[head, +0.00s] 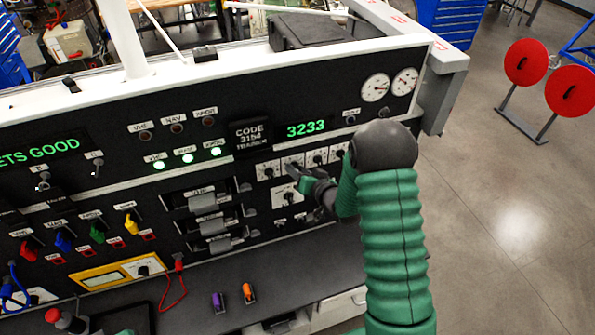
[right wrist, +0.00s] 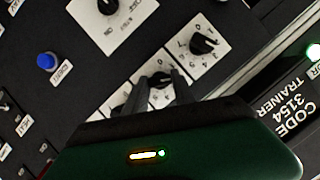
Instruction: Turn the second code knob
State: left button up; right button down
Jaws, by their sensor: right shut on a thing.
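A row of code knobs on white plates runs below the green display (head: 306,128), which reads 3233. The sign (head: 251,133) beside it reads CODE 3154 TRAINER. My right gripper (head: 297,169) reaches the second knob from the left and partly covers it. In the right wrist view its two dark fingers stand on either side of the black second code knob (right wrist: 160,80) and are shut on it. The first code knob (right wrist: 203,45) is clear of the fingers. The third is partly hidden behind the gripper. My left gripper is not in view.
A separate larger knob (head: 285,193) sits just below the row. Grey levers (head: 204,202) stand to the left. A blue button (right wrist: 46,62) shows in the right wrist view. Purple (head: 218,302) and orange (head: 248,292) items are on the dark ledge below.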

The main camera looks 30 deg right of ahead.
jog(key=shift+f, duration=0.15)
jog(key=shift+a+f+n+g+h+b, duration=0.1)
jog(key=shift+n+g+h+b, duration=0.15)
jog(key=shift+n+h+b, duration=0.6)
jog(key=shift+a+r+n+g+h+b, duration=0.1)
jog(key=shift+n+g+h+b, duration=0.2)
jog(key=shift+n+b, duration=1)
jog(key=shift+a+f+n+g+h+b, duration=0.15)
jog(key=shift+n+h+b, duration=0.45)
jog(key=shift+b, duration=1)
jog(key=c, duration=1)
grip_release()
jog(key=shift+d, duration=0.1)
jog(key=shift+c, duration=0.2)
jog(key=shift+r, duration=0.2)
